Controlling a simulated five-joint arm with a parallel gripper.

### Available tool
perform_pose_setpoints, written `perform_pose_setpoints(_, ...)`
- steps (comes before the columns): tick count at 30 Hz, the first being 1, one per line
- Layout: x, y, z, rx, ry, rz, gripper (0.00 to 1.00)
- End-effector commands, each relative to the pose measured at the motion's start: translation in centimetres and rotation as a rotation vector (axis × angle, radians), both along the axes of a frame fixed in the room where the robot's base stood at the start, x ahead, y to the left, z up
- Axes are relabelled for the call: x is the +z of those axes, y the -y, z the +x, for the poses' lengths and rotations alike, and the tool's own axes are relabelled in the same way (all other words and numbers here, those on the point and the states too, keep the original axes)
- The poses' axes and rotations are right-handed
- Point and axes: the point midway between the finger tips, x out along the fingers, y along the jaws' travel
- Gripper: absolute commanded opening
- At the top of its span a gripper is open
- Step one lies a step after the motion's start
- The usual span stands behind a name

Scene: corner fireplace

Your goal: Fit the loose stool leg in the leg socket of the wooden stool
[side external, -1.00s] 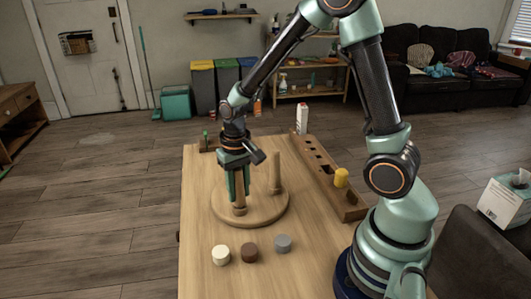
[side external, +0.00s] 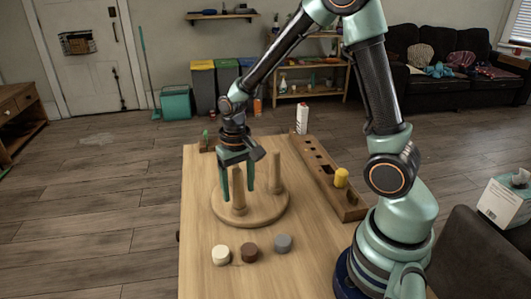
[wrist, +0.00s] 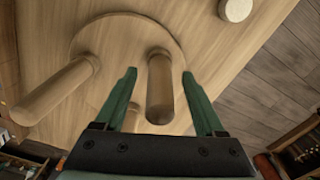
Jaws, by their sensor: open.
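The wooden stool lies upside down, its round seat (side external: 262,214) flat on the table. One leg (side external: 275,172) stands upright at the right of the seat. A second leg, the one between my fingers (side external: 238,190), stands upright on the seat's front left; its socket is hidden under its foot. My gripper (side external: 237,194) is open around this leg, with a finger on each side and visible gaps. In the wrist view the leg (wrist: 160,88) stands between the open fingers (wrist: 158,73), and the other leg (wrist: 58,90) is at the left.
White (side external: 221,255), brown (side external: 249,252) and grey (side external: 283,243) round pieces lie in front of the stool. A white carton (side external: 302,118) stands behind.

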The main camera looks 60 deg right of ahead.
Motion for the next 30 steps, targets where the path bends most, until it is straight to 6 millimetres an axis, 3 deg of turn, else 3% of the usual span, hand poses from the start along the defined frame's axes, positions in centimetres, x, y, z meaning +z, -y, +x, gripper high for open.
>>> perform_pose_setpoints(12,8.2,0.0,0.1,0.000,0.005,0.000,0.71)
perform_pose_setpoints(23,11.5,-0.2,-0.4,0.023,0.031,-0.002,0.71)
perform_pose_setpoints(30,14.8,-0.9,-2.9,0.154,0.194,-0.022,0.71)
